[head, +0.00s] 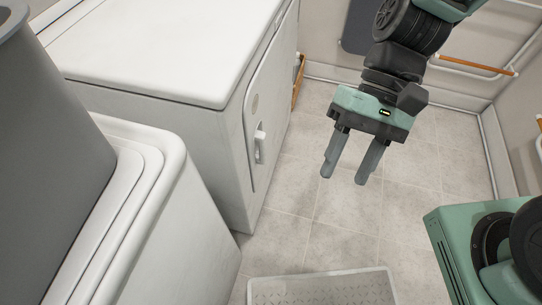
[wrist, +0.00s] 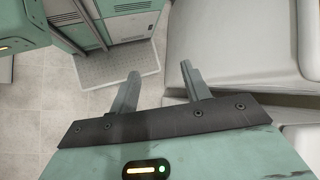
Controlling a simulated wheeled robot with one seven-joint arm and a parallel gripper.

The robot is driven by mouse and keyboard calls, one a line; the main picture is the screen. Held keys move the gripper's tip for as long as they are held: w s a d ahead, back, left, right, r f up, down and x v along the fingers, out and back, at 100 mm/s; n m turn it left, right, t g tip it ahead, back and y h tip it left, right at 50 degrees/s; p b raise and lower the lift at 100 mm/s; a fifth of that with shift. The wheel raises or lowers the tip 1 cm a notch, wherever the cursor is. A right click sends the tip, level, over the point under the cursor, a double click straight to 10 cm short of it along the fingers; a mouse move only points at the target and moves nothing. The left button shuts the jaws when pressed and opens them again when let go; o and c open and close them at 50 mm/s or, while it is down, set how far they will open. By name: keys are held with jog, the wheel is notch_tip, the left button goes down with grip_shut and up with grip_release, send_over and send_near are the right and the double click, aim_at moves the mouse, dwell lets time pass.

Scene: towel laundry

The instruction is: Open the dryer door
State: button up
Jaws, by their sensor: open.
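The white dryer (head: 160,50) stands at the upper left of the head view. Its door (head: 268,105) is on the side that faces right and looks closed. A small white handle (head: 260,146) sticks out from the door. My gripper (head: 343,176) is in the air to the right of the door, apart from it, with its fingers pointing down. The two fingers are spread and nothing is between them. In the wrist view my gripper (wrist: 160,82) also shows open and empty. The dryer handle cannot be made out in the wrist view.
Tiled floor (head: 325,215) is clear between the dryer and my base. A wall rail (head: 478,66) is at the upper right.

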jog(key=w+a+f+m+g+y+b, duration=0.1)
jog(key=w+f+m+y+b, duration=0.3)
jog(key=f, duration=0.6)
jog(key=m+t+y+b, duration=0.9)
jog(key=m+t+b, duration=0.45)
jog(key=m, duration=0.45)
send_near(266, 146)
jog(key=shift+t, duration=0.25)
jog(key=x, duration=0.3)
jog(key=b+x, duration=0.1)
jog(key=x, duration=0.2)
jog(key=b+x, duration=0.1)
jog(key=x, duration=0.2)
jog(key=shift+s+a+r, duration=0.2)
jog(key=shift+a+r, duration=0.05)
jog(key=shift+a, duration=0.05)
grip_shut()
jog(key=shift+d, duration=0.1)
